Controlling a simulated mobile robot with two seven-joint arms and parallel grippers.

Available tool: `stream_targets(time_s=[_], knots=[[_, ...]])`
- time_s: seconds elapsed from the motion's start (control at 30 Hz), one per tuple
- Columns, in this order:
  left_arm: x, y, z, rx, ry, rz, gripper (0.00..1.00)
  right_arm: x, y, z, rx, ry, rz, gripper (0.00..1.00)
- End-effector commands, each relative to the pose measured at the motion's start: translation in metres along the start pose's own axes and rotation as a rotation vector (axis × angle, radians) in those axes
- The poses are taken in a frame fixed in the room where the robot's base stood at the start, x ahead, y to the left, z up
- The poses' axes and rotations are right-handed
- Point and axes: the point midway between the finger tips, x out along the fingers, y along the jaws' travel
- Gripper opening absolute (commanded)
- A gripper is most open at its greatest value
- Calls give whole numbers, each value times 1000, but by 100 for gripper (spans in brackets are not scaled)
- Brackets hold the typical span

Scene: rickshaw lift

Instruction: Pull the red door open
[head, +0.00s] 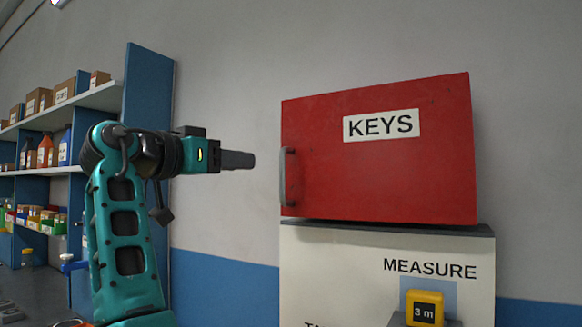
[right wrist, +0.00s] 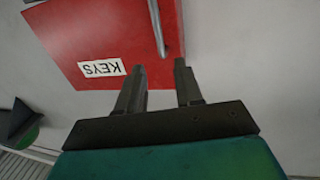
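The red door (head: 380,165) has a white KEYS label and sits above a white cabinet; it looks closed. Its grey upright handle (head: 288,178) is at the door's left edge. My right gripper (head: 252,160) is left of the handle, pointing toward it, with a gap between them. In the right wrist view the red door (right wrist: 100,40) appears upside down, and the handle (right wrist: 158,28) lies beyond the two spread fingers (right wrist: 160,66). Nothing is between the fingers. My left gripper is not in view.
The white cabinet (head: 340,270) below carries a MEASURE label and a yellow tape measure (head: 424,308). Blue shelving (head: 147,90) with boxes and bottles stands at the left. Bare grey wall is behind the gripper and the door.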

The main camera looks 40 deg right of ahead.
Motion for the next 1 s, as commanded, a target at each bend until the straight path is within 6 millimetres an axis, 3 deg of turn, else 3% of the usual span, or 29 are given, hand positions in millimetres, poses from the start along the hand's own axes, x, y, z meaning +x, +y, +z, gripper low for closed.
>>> stream_targets(time_s=[0.17, 0.63, 0.8, 1.0], knots=[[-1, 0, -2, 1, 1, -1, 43, 19, 0, 0, 0, -2, 3, 35], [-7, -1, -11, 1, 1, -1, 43, 109, 0, -1, -1, -1, 2, 35], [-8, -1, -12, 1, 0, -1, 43, 124, 0, 0, -1, 0, 1, 35], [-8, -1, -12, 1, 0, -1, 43, 129, 0, 0, -1, 0, 0, 35]])
